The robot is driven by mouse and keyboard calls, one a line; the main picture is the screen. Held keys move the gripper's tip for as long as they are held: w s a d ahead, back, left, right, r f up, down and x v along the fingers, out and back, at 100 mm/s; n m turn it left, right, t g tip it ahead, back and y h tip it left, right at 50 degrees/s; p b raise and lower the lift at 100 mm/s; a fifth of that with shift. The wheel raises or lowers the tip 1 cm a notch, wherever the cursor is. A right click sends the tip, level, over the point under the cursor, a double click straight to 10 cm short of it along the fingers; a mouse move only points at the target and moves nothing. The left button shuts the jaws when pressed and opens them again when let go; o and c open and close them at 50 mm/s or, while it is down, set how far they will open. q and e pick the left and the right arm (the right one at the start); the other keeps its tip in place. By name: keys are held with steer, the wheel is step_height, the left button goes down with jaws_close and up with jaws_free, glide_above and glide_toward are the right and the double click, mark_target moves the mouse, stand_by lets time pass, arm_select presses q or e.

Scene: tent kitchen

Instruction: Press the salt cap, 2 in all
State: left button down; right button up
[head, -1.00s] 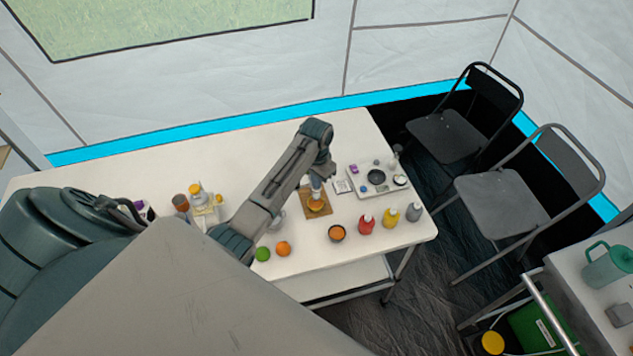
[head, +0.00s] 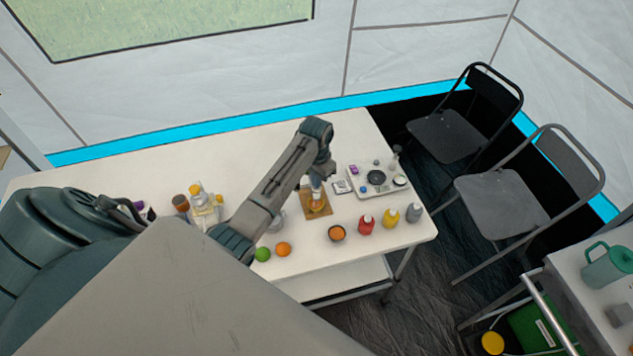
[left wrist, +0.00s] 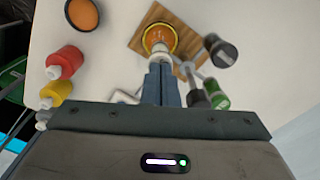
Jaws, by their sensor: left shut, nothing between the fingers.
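My left gripper (head: 316,190) points down over the wooden board (head: 323,215), its fingers closed together. In the left wrist view its shut fingertips (left wrist: 160,72) are at a small white cap-like piece (left wrist: 162,53), which I take to be the salt cap. The white piece overlaps the near rim of a bowl with orange contents (left wrist: 159,37) on the board. The fingers hide part of it, and I cannot tell whether they touch it or how far it is pressed. The bowl (head: 318,206) also shows in the head view. My right gripper is not in view.
A dark-topped container (left wrist: 220,50) and a green one (left wrist: 216,94) stand close beside the fingers. Red (head: 366,224), yellow (head: 391,217) and grey (head: 413,212) bottles stand near the right edge. A tray (head: 359,190) lies behind them. The table's back is clear.

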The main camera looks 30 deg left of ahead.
arm_select(q)
steer(key=shift+r, duration=2.95)
